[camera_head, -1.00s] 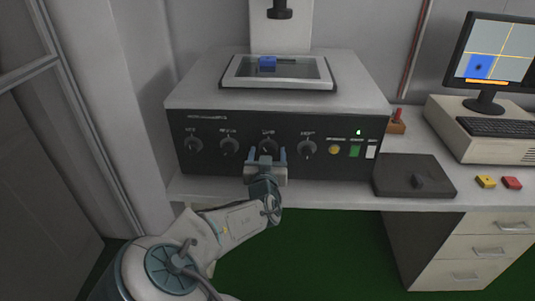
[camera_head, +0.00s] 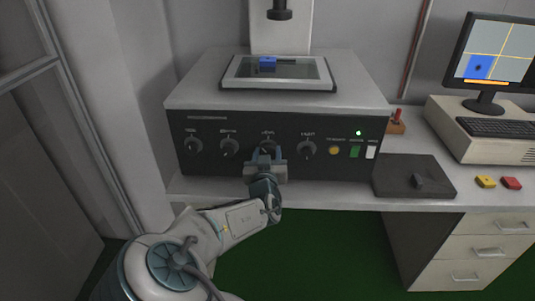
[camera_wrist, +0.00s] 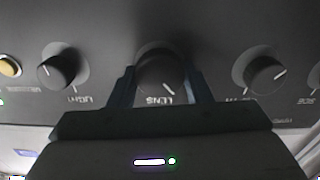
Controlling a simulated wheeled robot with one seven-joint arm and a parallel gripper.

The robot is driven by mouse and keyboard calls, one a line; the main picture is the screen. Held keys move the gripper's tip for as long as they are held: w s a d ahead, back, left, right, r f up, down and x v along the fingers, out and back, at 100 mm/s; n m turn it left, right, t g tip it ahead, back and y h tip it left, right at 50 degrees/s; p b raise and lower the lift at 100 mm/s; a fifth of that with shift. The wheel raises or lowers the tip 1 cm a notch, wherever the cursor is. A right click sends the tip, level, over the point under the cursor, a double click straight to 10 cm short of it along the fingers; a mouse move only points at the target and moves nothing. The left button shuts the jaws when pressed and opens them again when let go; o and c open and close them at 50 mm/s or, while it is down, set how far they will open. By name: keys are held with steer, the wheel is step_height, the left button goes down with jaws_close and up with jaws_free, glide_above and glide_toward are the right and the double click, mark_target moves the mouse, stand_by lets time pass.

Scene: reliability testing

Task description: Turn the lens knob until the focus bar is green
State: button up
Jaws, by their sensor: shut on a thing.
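The dark round lens knob (camera_wrist: 157,72) is the third knob on the black front panel, labelled LENS upside down in the wrist view. It also shows in the head view (camera_head: 268,139). My gripper (camera_wrist: 160,76) has one blue finger on each side of the knob and is shut on it. In the head view my gripper (camera_head: 267,155) covers the knob's lower part. The knob's white pointer mark is visible between the fingers. The focus bar (camera_head: 479,81) at the bottom of the monitor screen (camera_head: 508,45) is orange.
Other knobs flank the lens knob, including the light knob (camera_head: 307,149) and one to its left (camera_head: 229,148). A yellow button (camera_head: 334,150) and green switch (camera_head: 354,152) are farther right. A blue block (camera_head: 267,63) lies on the stage above. A dark pad (camera_head: 397,181) lies on the table.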

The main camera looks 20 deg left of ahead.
steer(key=shift+a+n+p, duration=0.1)
steer(key=shift+n+p, duration=0.5)
steer(key=shift+n, duration=2.6)
steer(key=o, duration=1)
steer(key=shift+s, duration=0.2)
steer(key=v, duration=1.3)
steer(key=shift+s, duration=0.25)
